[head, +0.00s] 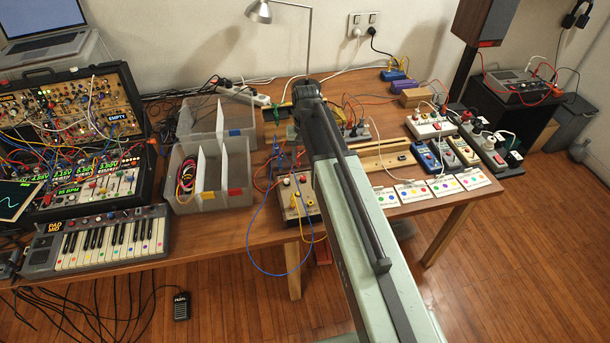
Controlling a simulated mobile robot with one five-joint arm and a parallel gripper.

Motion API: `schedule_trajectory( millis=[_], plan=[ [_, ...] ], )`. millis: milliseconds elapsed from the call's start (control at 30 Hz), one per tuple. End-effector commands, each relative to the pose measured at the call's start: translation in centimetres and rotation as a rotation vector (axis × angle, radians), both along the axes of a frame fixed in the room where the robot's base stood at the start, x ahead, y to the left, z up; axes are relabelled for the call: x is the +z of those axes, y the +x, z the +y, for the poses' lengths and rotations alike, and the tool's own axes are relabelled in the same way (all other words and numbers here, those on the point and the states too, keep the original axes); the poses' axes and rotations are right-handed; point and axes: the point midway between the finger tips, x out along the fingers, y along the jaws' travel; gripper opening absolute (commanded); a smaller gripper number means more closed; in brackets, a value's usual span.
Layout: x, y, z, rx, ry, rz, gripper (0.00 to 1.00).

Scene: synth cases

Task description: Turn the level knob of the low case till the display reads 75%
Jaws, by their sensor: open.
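The low case (149,178) lies at the left of the table, in front of a taller upright case (143,118) full of patch cables. The low case has several small lit green displays (68,190) and rows of small coloured knobs. One display seems to show a BPM value; I cannot make out a percent reading or tell which knob is the level knob. My arm reaches in from the bottom right. My gripper (291,131), small and dark at its far end, is over the middle of the table, well right of the low case, and holds nothing that I can see.
Clear divided bins (212,200) stand between the low case and my gripper. A small keyboard (98,240) lies in front of the case. A lamp (308,45) stands behind my arm. Blue and red cables hang near my gripper. Boxes and meters fill the table's right side.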

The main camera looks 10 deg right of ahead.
Motion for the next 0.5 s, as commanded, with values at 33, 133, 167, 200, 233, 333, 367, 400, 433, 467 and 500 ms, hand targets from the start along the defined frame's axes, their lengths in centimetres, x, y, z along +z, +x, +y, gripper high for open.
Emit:
schedule_trajectory(
  millis=[33,133,167,200,233,333,367,400,433,467,500],
  plan=[
    [0.0,-0.2,-0.1,-0.002,0.000,0.000,0.41],
    [-0.4,-0.2,-0.1,-0.001,0.000,0.000,0.41],
    [-0.7,-0.2,-0.1,-0.001,0.000,0.000,0.41],
    [-1.1,-0.2,-0.1,-0.001,0.000,0.000,0.41],
    [-1.4,-0.2,-0.1,-0.001,0.000,0.000,0.41],
    [-2.9,-0.2,0.0,-0.001,0.000,0.000,0.41],
    [-3.5,-0.2,0.0,-0.001,0.000,0.000,0.41],
    [-4.2,-0.2,0.0,-0.001,0.000,0.000,0.41],
    [-4.8,-0.2,0.0,-0.001,0.000,0.000,0.41],
    [-5.3,-0.2,0.0,-0.001,0.000,0.000,0.41],
    [-6.1,-0.2,0.1,-0.001,0.000,0.000,0.41]
  ],
)
